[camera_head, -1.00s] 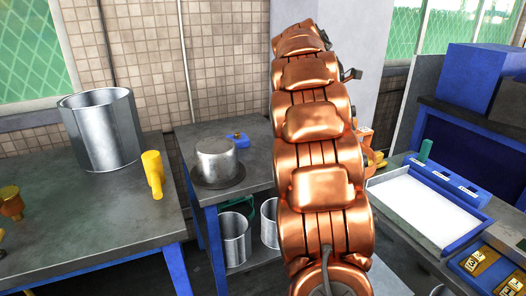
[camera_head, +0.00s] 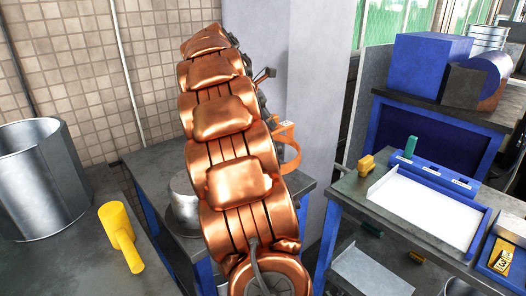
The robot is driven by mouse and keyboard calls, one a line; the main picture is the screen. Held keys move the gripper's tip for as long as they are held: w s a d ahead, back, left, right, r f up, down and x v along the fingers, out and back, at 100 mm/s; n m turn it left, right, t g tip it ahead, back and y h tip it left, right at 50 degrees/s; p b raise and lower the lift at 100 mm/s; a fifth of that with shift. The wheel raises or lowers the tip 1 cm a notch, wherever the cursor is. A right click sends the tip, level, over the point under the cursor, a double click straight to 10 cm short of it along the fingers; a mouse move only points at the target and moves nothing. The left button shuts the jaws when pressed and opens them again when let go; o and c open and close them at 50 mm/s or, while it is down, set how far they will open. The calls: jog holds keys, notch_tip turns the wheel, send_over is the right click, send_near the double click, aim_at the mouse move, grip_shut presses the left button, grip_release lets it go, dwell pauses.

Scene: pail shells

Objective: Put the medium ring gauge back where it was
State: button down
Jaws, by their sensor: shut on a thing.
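An orange ring (camera_head: 292,158) with a small labelled tab shows at the right edge of my copper-coloured arm; I take it for the medium ring gauge. My gripper (camera_head: 272,125) is mostly hidden behind the arm. It is shut on the ring and holds it up in front of the pale pillar. On the right bench a blue rack (camera_head: 436,176) has white labels along its front. A green piece (camera_head: 410,147) stands at its left end. The labelled places to its right look empty.
A white-floored tray (camera_head: 425,208) lies before the rack, with a yellow object (camera_head: 367,166) left of it. A gap separates this bench from the middle table (camera_head: 150,168), where a metal pail shape is partly hidden.

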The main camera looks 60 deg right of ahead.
notch_tip(320, 180, down, 8)
dwell(0.5)
jog(key=shift+s+r, duration=0.1)
jog(key=c, duration=0.9)
grip_release()
jog(key=v, duration=1)
jog(key=shift+a+r, duration=0.1)
jog(key=shift+r, duration=0.3)
jog(key=shift+a+r, duration=0.35)
jog(key=shift+r, duration=0.15)
jog(key=shift+a, duration=0.1)
